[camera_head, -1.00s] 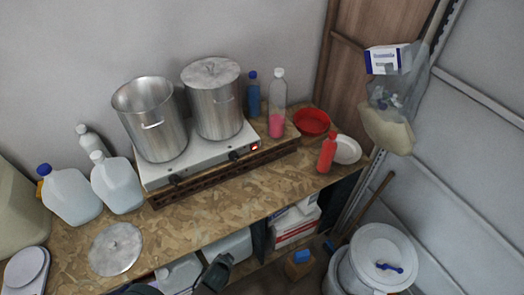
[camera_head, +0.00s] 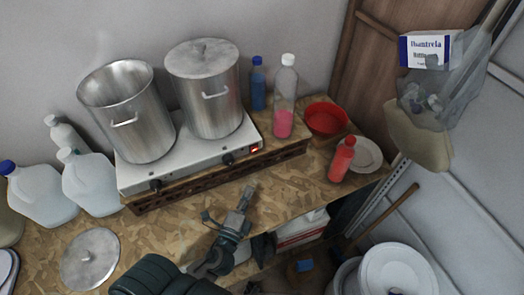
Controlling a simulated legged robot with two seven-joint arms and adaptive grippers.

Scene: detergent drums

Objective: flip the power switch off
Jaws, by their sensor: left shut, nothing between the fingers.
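The power switch (camera_head: 255,149) is a small lit red rocker at the right end of the front face of the white two-burner hot plate (camera_head: 190,160). Two black knobs sit on the same face, one near the switch and one at the left. My left gripper (camera_head: 248,192) is over the tabletop in front of the hot plate. Its fingers are shut and empty, pointing up towards the switch, and it is apart from it. My right gripper is not in view.
An open steel pot (camera_head: 130,115) and a lidded pot (camera_head: 207,90) stand on the hot plate. A pink-filled bottle (camera_head: 284,100), blue bottle (camera_head: 258,85), red bowl (camera_head: 326,118) and red bottle (camera_head: 341,160) are at right. A loose lid (camera_head: 90,258) lies at left.

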